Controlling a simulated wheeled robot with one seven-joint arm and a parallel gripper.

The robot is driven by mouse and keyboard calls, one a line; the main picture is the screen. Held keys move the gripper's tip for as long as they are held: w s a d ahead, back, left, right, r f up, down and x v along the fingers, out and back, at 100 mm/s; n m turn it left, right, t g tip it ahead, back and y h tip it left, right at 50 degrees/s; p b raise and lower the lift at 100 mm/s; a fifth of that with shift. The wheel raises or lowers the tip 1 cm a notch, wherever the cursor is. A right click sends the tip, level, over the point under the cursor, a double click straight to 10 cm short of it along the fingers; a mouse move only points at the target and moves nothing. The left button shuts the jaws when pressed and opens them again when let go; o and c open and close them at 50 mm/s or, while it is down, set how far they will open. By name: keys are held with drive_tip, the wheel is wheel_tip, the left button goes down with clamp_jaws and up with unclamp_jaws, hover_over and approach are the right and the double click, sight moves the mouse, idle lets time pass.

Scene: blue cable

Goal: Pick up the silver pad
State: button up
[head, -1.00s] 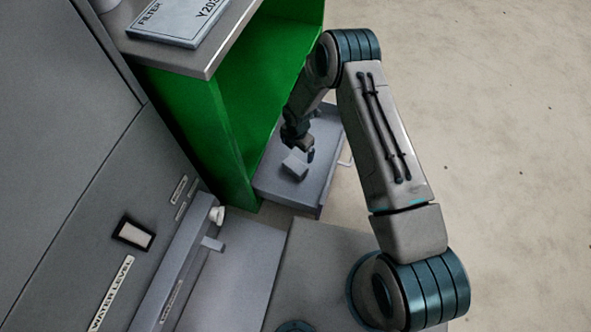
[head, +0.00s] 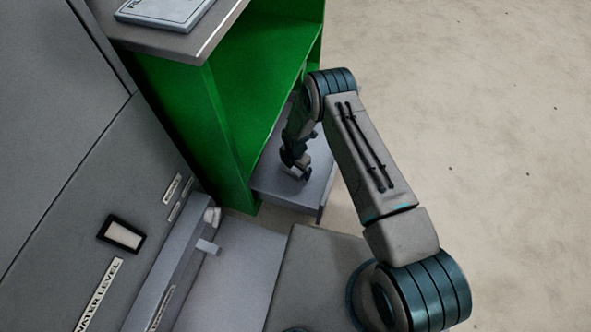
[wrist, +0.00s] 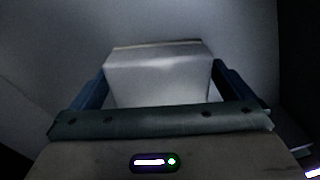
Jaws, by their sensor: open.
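The silver pad (wrist: 157,78) is a pale grey block in the wrist view, lying on the drawer's floor. My gripper (wrist: 163,92) is open, with one blue finger at the pad's left side and the other at its right. The pad sits between the fingers; I cannot tell whether either finger touches it. In the head view my gripper (head: 298,173) is low inside the open grey drawer (head: 275,190), and it hides most or all of the pad.
The drawer is pulled out from a green cabinet (head: 190,120) with a grey top. A flat labelled box (head: 165,8) lies on that top. A grey panel (head: 70,170) with a water level label stands at the left. Open floor (head: 480,130) lies at the right.

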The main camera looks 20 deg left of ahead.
drive_tip(key=shift+f, duration=0.15)
drive_tip(key=shift+c, duration=0.3)
drive_tip(key=c, duration=0.9)
wheel_tip(320, 180, up, 10)
drive_tip(key=p, duration=0.3)
drive_tip(key=shift+p, duration=0.4)
drive_tip(key=o, duration=0.3)
drive_tip(key=shift+w, duration=0.1)
drive_tip(key=shift+c, duration=0.2)
